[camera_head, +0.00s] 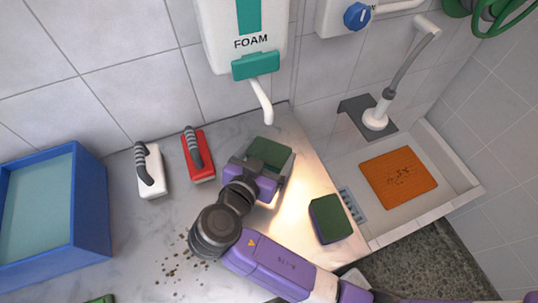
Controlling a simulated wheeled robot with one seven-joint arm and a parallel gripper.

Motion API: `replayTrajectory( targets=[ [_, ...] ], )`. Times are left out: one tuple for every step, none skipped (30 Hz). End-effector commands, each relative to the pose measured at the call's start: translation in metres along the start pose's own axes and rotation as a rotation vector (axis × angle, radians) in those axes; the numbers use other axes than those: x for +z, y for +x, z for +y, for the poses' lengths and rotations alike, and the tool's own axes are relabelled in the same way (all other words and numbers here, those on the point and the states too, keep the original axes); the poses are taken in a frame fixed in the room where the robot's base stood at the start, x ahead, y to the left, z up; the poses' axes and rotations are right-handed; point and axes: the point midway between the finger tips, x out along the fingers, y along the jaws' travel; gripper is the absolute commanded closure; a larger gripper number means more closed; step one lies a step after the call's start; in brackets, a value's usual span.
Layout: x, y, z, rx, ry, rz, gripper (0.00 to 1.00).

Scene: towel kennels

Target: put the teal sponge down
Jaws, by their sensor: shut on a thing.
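My gripper (260,171) is shut on a sponge with a dark green top, which I take to be the teal sponge (271,152). The sponge shows past the far side of my gripper, below the foam dispenser's spout. The purple gripper body and wrist hide its near part. I cannot tell whether its underside touches the counter (299,192).
A purple sponge with a dark green top (330,218) lies to the right. A white brush (150,171) and a red brush (199,156) lie left. The foam dispenser (242,35) hangs above. A blue bin (88,215), a sink with an orange mat (399,176), and dark crumbs (172,270) also show.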

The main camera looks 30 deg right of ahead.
Motion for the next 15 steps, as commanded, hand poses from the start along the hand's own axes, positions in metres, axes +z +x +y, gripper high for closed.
replayTrajectory(
  targets=[
    [0.006, 0.002, 0.0, 0.0, -0.003, 0.0, 0.52],
    [0.009, 0.004, 0.0, -0.001, -0.003, 0.0, 0.52],
    [0.012, 0.005, 0.0, -0.001, -0.002, 0.0, 0.52],
    [0.014, 0.006, 0.0, -0.001, -0.001, 0.0, 0.52],
    [0.015, 0.006, 0.0, -0.001, -0.001, 0.0, 0.52],
    [0.016, 0.006, 0.0, -0.001, 0.0, 0.0, 0.52],
    [0.016, 0.006, 0.0, -0.001, 0.0, -0.001, 0.52],
    [0.016, 0.006, 0.0, -0.001, 0.0, -0.001, 0.52],
    [0.016, 0.006, 0.0, -0.001, 0.001, -0.001, 0.52],
    [0.016, 0.006, 0.0, -0.001, 0.001, -0.001, 0.52],
    [0.016, 0.006, 0.0, -0.001, 0.001, -0.001, 0.52],
    [0.016, 0.006, 0.0, -0.001, 0.001, -0.001, 0.52],
    [0.016, 0.007, 0.0, -0.001, 0.001, -0.001, 0.52],
    [0.017, 0.007, 0.0, -0.001, 0.001, 0.0, 0.52],
    [0.019, 0.008, 0.0, -0.001, 0.001, 0.0, 0.52]
  ],
)
